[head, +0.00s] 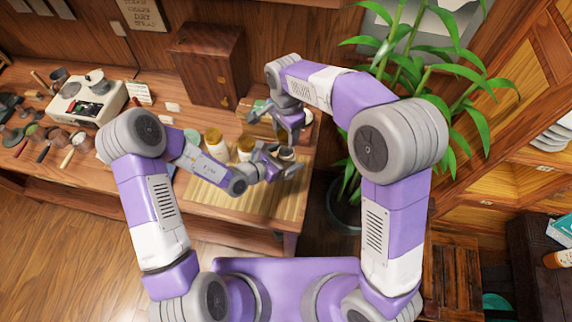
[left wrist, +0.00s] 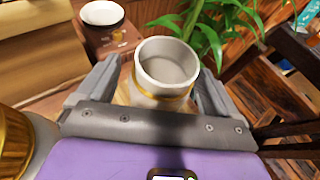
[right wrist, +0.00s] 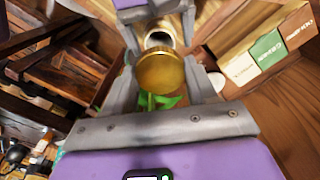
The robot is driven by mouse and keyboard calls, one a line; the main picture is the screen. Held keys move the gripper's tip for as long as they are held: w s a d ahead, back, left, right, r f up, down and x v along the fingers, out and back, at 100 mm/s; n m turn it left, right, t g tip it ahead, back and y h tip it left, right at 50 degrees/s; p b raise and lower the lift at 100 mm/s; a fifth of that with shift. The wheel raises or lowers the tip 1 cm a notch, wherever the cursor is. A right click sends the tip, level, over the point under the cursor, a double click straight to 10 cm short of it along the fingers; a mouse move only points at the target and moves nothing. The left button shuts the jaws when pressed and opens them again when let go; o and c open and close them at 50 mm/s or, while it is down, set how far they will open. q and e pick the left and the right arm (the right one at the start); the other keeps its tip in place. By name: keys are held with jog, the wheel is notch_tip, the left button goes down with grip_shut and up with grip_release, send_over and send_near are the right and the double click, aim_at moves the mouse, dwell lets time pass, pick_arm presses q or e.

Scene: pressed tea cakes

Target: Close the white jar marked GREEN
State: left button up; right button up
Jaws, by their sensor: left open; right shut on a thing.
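A white jar (left wrist: 168,70) with a gold band stands open and lidless between the fingers of my left gripper (left wrist: 160,92). The fingers are apart, on either side of it. In the head view the jar (head: 286,154) is at the right of the table, by my left gripper (head: 280,166). No GREEN mark is readable on it. My right gripper (right wrist: 165,88) is shut on a round gold lid (right wrist: 160,70). In the right wrist view the open jar (right wrist: 162,36) shows beyond the lid, apart from it. My right gripper (head: 291,126) is above the jar in the head view.
Two jars with gold lids, one (head: 215,140) and another (head: 245,147), stand left of the open jar. A bamboo mat (head: 235,203) covers the table's front. A box with a green label (right wrist: 266,46) and a white dish (left wrist: 102,13) are behind. A plant (head: 452,100) stands at the right.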

pick_arm(q)
jog(key=c, duration=1.5)
pick_arm(e)
send_over(286, 147)
jog(key=s, duration=0.2)
jog(key=shift+s+f, duration=0.1)
jog(key=shift+f, duration=2.4)
jog(key=shift+a+f, duration=0.1)
jog(key=shift+f, duration=0.75)
jog(key=shift+f, duration=0.6)
